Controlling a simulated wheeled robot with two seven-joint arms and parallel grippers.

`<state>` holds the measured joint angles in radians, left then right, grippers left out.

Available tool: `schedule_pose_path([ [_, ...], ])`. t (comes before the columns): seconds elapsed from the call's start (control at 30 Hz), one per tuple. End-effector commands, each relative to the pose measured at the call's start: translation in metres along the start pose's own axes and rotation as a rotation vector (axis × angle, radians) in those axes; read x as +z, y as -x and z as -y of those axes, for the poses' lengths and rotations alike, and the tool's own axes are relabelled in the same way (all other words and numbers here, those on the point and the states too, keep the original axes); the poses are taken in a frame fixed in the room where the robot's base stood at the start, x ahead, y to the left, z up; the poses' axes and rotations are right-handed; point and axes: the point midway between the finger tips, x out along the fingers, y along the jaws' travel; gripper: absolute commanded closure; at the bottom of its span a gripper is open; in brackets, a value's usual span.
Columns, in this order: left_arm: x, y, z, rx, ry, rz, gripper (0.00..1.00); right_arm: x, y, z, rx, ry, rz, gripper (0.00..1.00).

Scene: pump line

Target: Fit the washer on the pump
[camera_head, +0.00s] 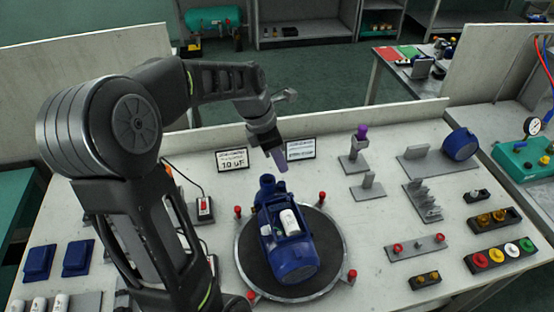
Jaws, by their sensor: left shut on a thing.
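The blue pump (292,262) lies on a round dark turntable (250,275) with a light rim, a white cylinder (290,222) on its upper side. My left gripper (273,152) is above and behind the pump, pointing down. It is shut on a light purple piece (279,160), which hangs clear of the pump. I cannot tell whether a washer is on this piece, and I cannot pick out a washer elsewhere. My right gripper is not in view.
Red knobs (352,274) stand around the turntable. Two signs (232,160) stand behind it. To the right are a stand with a purple top (362,131), a blue round part (460,145) and a tray of coloured caps (497,256). Blue blocks (78,258) lie left.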

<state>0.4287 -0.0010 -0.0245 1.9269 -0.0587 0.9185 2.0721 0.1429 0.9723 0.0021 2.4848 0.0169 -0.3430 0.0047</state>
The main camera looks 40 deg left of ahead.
Motion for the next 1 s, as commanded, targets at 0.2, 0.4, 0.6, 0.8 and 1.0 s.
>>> schedule_pose_path([
  [0.2,0.0,0.0,0.0,0.007,0.022,0.0,1.0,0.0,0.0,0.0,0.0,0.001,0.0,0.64],
  [0.4,0.0,-0.001,0.0,0.006,0.021,0.0,1.0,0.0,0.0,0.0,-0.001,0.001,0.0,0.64],
  [0.6,-0.003,-0.007,0.0,0.006,0.02,-0.001,1.0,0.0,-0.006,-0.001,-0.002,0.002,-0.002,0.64],
  [0.8,-0.007,-0.022,0.0,0.005,0.02,-0.001,1.0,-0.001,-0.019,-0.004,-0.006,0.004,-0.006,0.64],
  [1.0,-0.013,-0.041,0.0,0.005,0.021,-0.001,1.0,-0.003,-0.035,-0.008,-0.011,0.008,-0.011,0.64],
])
